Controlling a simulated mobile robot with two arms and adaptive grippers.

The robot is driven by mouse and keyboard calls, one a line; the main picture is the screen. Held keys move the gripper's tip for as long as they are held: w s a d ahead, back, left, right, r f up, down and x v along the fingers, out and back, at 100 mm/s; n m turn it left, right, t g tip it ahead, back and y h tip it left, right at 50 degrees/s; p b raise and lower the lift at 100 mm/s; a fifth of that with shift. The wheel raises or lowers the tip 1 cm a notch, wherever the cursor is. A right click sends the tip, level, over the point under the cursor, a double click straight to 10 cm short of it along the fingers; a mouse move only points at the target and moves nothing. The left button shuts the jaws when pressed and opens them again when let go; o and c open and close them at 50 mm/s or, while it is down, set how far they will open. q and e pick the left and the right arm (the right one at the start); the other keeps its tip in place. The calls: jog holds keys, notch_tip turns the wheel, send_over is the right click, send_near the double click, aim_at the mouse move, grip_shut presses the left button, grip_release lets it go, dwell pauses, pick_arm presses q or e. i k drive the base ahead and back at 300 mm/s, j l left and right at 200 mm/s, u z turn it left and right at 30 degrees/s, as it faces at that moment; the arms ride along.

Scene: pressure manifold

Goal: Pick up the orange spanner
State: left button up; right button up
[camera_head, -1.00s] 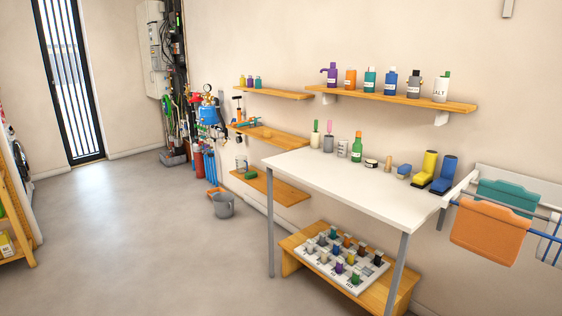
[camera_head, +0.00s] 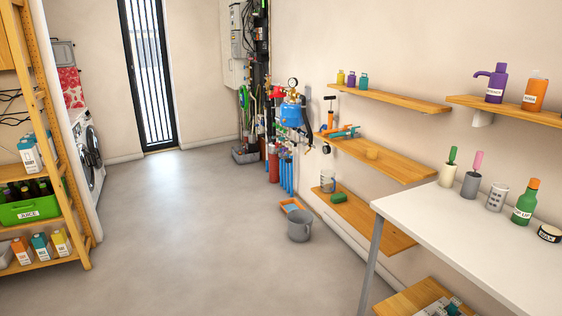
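I cannot make out an orange spanner for certain. A small group of orange and teal items (camera_head: 341,131) lies at the far end of the middle wall shelf (camera_head: 385,160), too small to identify. An upright orange tool with a dark handle (camera_head: 331,114) stands beside them. A flat orange item (camera_head: 291,204) lies on the floor by the bucket. Neither of my grippers is in view.
A grey bucket (camera_head: 299,226) stands on the floor below the wall shelves. A white table (camera_head: 450,225) with bottles is at the right. A wooden rack (camera_head: 62,130) with a green crate (camera_head: 30,209) stands at the left. The middle floor is clear.

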aim_at(345, 128)
jog(key=i, duration=2.15)
